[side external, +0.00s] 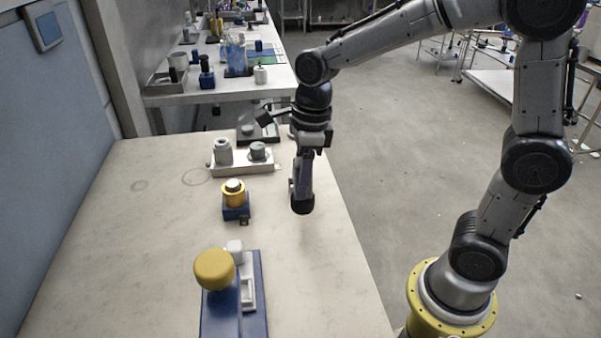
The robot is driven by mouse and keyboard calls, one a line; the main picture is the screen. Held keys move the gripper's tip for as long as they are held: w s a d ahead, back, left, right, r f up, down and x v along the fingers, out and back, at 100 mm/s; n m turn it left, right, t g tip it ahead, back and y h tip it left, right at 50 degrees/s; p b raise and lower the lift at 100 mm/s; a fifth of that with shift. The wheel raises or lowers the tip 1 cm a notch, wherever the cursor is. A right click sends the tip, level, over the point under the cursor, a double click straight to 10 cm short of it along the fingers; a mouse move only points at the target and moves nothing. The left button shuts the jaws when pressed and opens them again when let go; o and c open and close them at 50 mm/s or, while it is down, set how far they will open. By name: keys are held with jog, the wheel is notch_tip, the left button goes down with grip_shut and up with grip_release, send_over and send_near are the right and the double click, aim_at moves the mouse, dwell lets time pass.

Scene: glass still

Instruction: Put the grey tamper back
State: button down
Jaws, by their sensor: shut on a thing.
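My gripper (304,180) points down over the right edge of the pale worktop and is shut. At its fingertips is a round-ended thing (302,205), taken to be the grey tamper. It looks nearly black from here, and the fingers hide most of it. It hangs about upright, and its height above the surface is hard to judge. A white holder (240,170) stands to the left, farther from the camera. It bears a grey cylinder (223,151) on its left and a lower grey round piece (258,151) on its right.
A yellow-ringed piece on a blue block (234,196) stands left of my gripper. A blue stand with a yellow knob (214,269) is nearest the camera. A dark scale-like plate (257,133) lies behind the holder. The worktop's left side (110,240) is clear.

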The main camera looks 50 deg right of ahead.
jog(key=shift+f, duration=2.3)
jog(key=shift+f, duration=0.45)
jog(key=shift+c, duration=1.8)
grip_release()
jog(key=shift+f, duration=0.1)
jog(key=r, duration=0.9)
jog(key=s+d+r, duration=0.1)
jog(key=r, duration=0.3)
jog(key=shift+s+d+r, duration=0.1)
jog(key=shift+r, duration=0.3)
